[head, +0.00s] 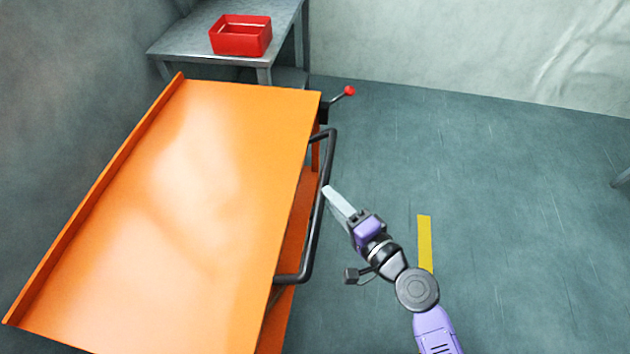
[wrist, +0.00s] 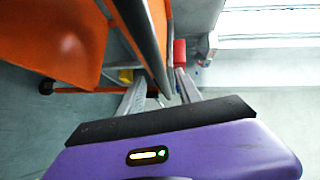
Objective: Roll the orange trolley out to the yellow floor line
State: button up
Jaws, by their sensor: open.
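The orange trolley (head: 200,190) fills the left of the head view, with a flat top and a raised lip along its left edge. Its black bar handle (head: 318,225) sticks out from its right side. In the wrist view the orange body (wrist: 55,40) is at upper left and the dark handle bar (wrist: 143,35) runs down between the fingers. My gripper (head: 331,192) is open, its tips at the handle; it also shows in the wrist view (wrist: 161,88). I cannot tell whether they touch. The yellow floor line (head: 425,243) lies right of the trolley, beside my arm.
A black lever with a red knob (head: 349,91) sticks out at the trolley's far right corner. A grey metal table (head: 190,40) with a red bin (head: 241,37) stands behind it.

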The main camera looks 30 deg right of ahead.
jog(key=w+a+f+p, duration=0.1)
jog(key=w, duration=0.6)
jog(key=shift+w, duration=0.2)
jog(key=shift+a+f, duration=0.1)
grip_shut()
dwell(1.2)
